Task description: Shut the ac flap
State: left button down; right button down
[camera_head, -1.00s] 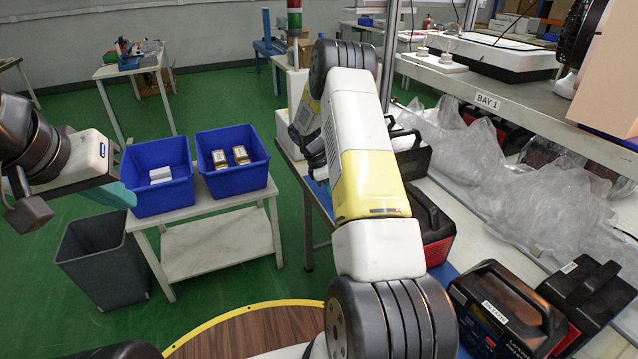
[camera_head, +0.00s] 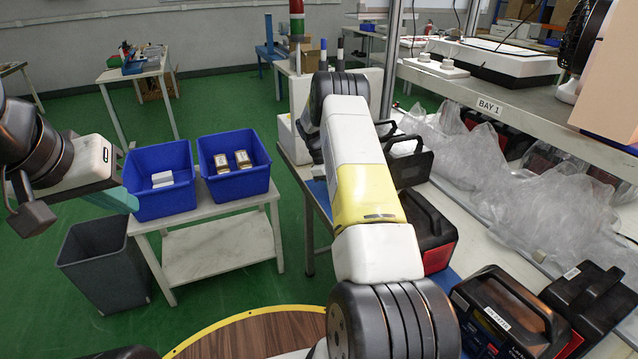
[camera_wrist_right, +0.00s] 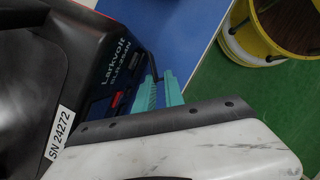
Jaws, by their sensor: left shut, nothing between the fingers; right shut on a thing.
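A black power station (camera_wrist_right: 85,60) marked Larkvolt, with a white serial label (camera_wrist_right: 59,140), fills the left of the right wrist view. My right gripper (camera_wrist_right: 161,90) has its teal fingers close against the station's front face. It is shut on a thin dark piece (camera_wrist_right: 155,73); I cannot tell whether this is the ac flap. The flap is not clearly visible elsewhere. In the head view my right arm hides the right gripper. My left gripper (camera_head: 122,198) is shut and empty, at the left in front of a blue bin.
Two blue bins (camera_head: 160,205) (camera_head: 233,187) stand on a small table, with a grey waste bin (camera_head: 103,275) beside it. Several other power stations (camera_head: 505,315) line the bench at right, with crumpled clear wrap (camera_head: 530,190) behind. A blue mat (camera_wrist_right: 170,30) shows beside the Larkvolt station.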

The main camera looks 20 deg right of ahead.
jog(key=shift+a, duration=0.2)
jog(key=c, duration=1.5)
grip_release()
jog(key=shift+d, duration=0.1)
jog(key=v, duration=0.7)
jog(key=shift+w+r, duration=0.1)
jog(key=shift+r, duration=0.25)
